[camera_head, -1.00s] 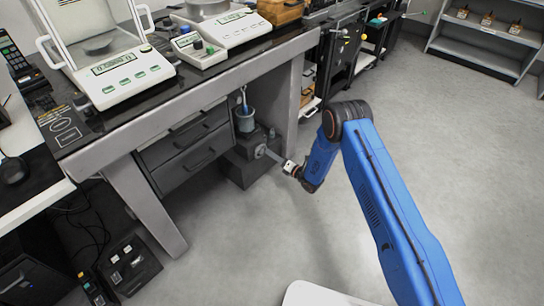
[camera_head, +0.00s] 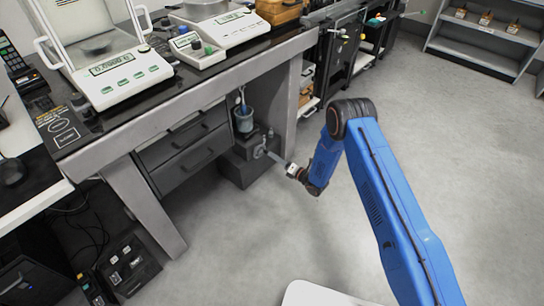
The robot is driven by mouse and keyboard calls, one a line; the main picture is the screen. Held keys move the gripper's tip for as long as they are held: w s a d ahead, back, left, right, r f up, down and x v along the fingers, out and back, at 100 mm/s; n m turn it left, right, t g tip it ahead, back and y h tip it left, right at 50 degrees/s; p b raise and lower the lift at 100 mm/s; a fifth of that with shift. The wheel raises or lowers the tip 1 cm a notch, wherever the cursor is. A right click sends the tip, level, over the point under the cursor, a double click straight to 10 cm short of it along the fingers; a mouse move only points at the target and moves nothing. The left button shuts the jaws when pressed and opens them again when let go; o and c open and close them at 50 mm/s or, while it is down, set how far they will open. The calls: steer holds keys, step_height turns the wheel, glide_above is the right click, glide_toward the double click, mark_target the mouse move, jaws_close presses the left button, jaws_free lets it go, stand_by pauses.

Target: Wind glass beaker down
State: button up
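A glass beaker (camera_head: 244,122) with a bluish thing in it stands upright on a dark block-like stand (camera_head: 240,168) under the weighing table. A small light-coloured round knob or crank (camera_head: 259,152) sits on the stand's right side. My gripper (camera_head: 273,156) reaches from the right, with its tip at or very close to this knob. The fingers are too small to tell whether they are open or shut on it.
The weighing table (camera_head: 215,90) carries balances (camera_head: 122,80) above the stand. Its drawers (camera_head: 190,150) are left of the stand and a table leg (camera_head: 287,105) is behind it on the right. The floor (camera_head: 250,240) in front is clear. A low shelf (camera_head: 480,48) stands far right.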

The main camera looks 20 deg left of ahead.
steer(key=v, duration=1.4)
steer(key=shift+d, duration=0.2)
steer(key=shift+s+f, duration=0.1)
steer(key=shift+s, duration=0.05)
